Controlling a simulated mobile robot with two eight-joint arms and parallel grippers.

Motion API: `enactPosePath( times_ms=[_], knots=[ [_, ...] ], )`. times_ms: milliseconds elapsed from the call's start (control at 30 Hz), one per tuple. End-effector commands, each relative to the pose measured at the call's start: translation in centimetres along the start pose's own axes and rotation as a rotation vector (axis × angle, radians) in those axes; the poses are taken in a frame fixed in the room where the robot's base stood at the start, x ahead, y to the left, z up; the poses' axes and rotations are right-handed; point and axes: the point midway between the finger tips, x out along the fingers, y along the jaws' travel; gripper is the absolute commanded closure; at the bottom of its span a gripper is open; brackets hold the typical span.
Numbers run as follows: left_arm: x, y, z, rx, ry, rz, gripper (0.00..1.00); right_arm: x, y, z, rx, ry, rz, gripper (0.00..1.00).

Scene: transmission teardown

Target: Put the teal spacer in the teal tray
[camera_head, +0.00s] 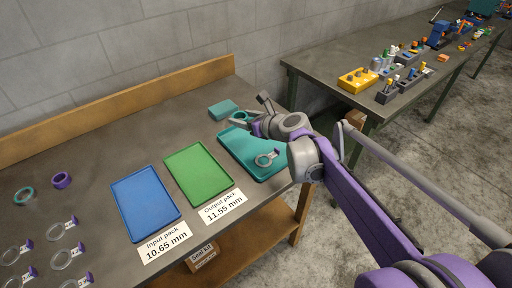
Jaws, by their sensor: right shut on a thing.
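The teal tray (277,172) lies at the right end of the near bench, partly covered by my right arm. My right gripper (243,118) is over the tray's far left part. It is shut on a small teal ring-like piece (238,116), which appears to be the teal spacer; the fingers partly hide it. I cannot tell whether this piece touches the tray. A separate teal ring (24,196) lies at the bench's far left. My left gripper is out of view.
A teal block (223,110) stands just behind the tray. A green tray (198,174) and a blue tray (145,203) lie to the left, with labels in front. A purple ring (62,180) and several tagged rings lie further left. Another bench (330,62) stands at the back right.

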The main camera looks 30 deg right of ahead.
Motion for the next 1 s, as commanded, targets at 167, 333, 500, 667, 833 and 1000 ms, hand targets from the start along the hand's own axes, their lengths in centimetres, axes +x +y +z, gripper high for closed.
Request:
enactPosePath(
  times_ms=[167, 333, 500, 667, 833, 1000],
  knots=[
    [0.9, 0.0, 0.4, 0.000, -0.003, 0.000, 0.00, 1.4, -0.1, -3.3, 0.001, 0.000, 0.000, 1.00],
    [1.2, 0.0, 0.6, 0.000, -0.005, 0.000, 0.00, 2.0, 0.0, -4.9, 0.001, 0.000, 0.001, 1.00],
    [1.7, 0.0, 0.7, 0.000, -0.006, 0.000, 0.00, 2.6, 0.0, -6.4, 0.001, 0.000, 0.001, 1.00],
    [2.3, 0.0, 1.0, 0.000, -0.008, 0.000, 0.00, 3.5, 0.0, -8.4, 0.001, 0.000, 0.001, 1.00],
    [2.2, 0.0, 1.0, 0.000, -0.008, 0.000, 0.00, 3.5, 0.0, -8.4, 0.001, 0.000, 0.001, 1.00],
    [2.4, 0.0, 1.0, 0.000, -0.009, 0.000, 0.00, 3.6, 0.0, -8.7, 0.001, 0.000, 0.001, 1.00]
  ],
)
